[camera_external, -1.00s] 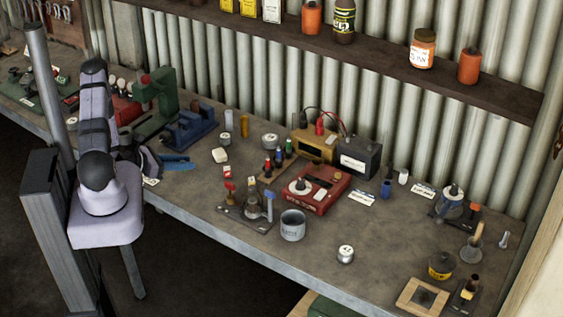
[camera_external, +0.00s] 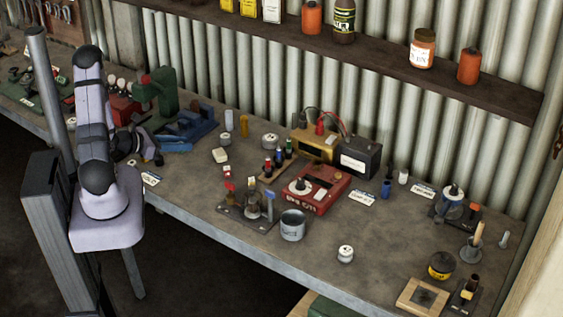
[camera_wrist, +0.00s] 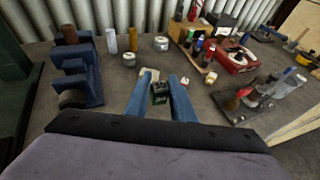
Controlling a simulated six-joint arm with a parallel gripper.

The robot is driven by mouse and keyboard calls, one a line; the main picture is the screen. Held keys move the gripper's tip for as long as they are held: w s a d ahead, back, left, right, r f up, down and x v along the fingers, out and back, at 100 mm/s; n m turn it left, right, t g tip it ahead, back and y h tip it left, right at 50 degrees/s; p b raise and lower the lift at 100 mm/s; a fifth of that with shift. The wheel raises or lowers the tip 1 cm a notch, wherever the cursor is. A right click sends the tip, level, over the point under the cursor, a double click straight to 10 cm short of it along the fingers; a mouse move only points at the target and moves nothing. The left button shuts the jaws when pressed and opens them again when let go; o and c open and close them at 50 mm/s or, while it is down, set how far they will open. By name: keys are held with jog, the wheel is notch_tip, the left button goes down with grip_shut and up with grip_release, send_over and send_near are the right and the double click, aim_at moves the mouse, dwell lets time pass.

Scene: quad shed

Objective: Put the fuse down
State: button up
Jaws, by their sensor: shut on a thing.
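My gripper (camera_wrist: 160,88) has two blue fingers, shut on a small dark piece with some green on it, the fuse (camera_wrist: 159,93). The fuse sits between the fingertips in the wrist view, with bench surface beyond it. In the external view my gripper (camera_external: 150,152) is over the left part of the bench, to the right of my arm's links and in front of the blue vise (camera_external: 197,124). The fuse is too small there to make out clearly. Whether it touches the bench cannot be told.
The vise stands at left in the wrist view (camera_wrist: 75,75). A cream block (camera_external: 220,155), a red tester (camera_external: 318,190), a stand with levers (camera_external: 247,212) and a grey cup (camera_external: 292,226) lie to the right. A label card (camera_external: 151,178) lies near the front edge.

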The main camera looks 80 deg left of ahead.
jog(key=w+d+r+m+h+p, duration=0.1)
jog(key=w+d+m+h, duration=0.5)
jog(key=d, duration=0.4)
jog(key=w+d+r+m+h+p, duration=0.1)
jog(key=w+d+m+h, duration=0.25)
jog(key=w+d, duration=0.5)
jog(key=d+f+m+g+h+b, duration=0.2)
jog(key=d+f+m+g+h, duration=0.2)
jog(key=d, duration=1)
notch_tip(320, 180, down, 3)
jog(key=shift+d+f+m+h, duration=0.15)
jog(key=shift+m+h, duration=0.3)
jog(key=shift+h, duration=0.5)
